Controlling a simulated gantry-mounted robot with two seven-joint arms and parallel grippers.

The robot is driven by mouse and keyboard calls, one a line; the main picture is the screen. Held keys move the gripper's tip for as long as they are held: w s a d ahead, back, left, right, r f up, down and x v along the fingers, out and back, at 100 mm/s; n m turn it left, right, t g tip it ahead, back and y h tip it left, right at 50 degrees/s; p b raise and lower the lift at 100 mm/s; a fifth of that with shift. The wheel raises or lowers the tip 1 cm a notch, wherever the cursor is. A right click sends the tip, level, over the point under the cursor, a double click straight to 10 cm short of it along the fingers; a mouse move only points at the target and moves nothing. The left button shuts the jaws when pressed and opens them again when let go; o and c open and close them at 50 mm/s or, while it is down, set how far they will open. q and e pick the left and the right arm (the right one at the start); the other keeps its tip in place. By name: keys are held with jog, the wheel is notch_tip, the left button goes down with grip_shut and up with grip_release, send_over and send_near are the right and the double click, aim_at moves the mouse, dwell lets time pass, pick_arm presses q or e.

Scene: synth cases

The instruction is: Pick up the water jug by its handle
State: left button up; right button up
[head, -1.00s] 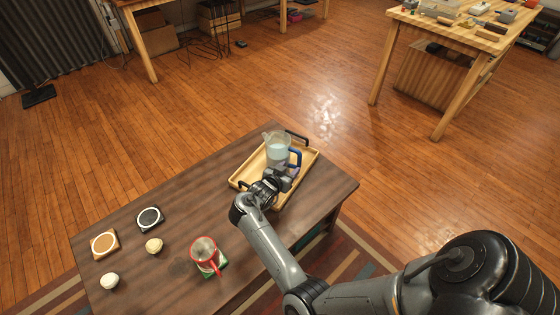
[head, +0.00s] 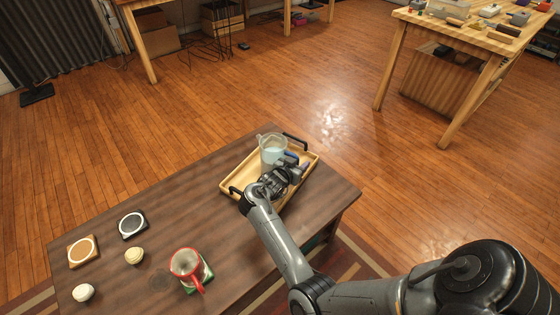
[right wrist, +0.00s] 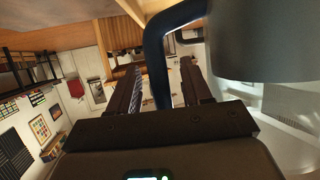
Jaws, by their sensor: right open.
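The clear water jug (head: 270,150) stands upright in a wooden tray (head: 234,176), with pale blue water in it. Its blue handle (head: 291,157) is on the jug's right side, partly hidden behind my right gripper (head: 293,174). In the right wrist view the jug's grey body (right wrist: 268,40) fills the upper right. There the dark blue handle (right wrist: 154,62) passes between the two fingers of my open right gripper (right wrist: 163,84). I cannot tell whether either finger touches it. My left gripper is not in view.
The tray has dark handles and sits at the dark table's (head: 150,215) far right end. A red mug (head: 187,264), two coasters (head: 83,251) (head: 132,224) and two small pale round things (head: 134,256) (head: 83,292) stand nearer left. A wooden workbench (head: 470,35) is at the back right.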

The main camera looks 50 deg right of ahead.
jog(key=shift+a+f, duration=0.15)
jog(key=shift+a, duration=0.5)
jog(key=shift+c, duration=0.8)
jog(key=shift+a, duration=0.15)
jog(key=shift+c, duration=1.4)
jog(key=shift+d, duration=0.2)
jog(key=c, duration=0.5)
jog(key=shift+d, duration=0.15)
grip_shut()
jog(key=shift+r, duration=0.2)
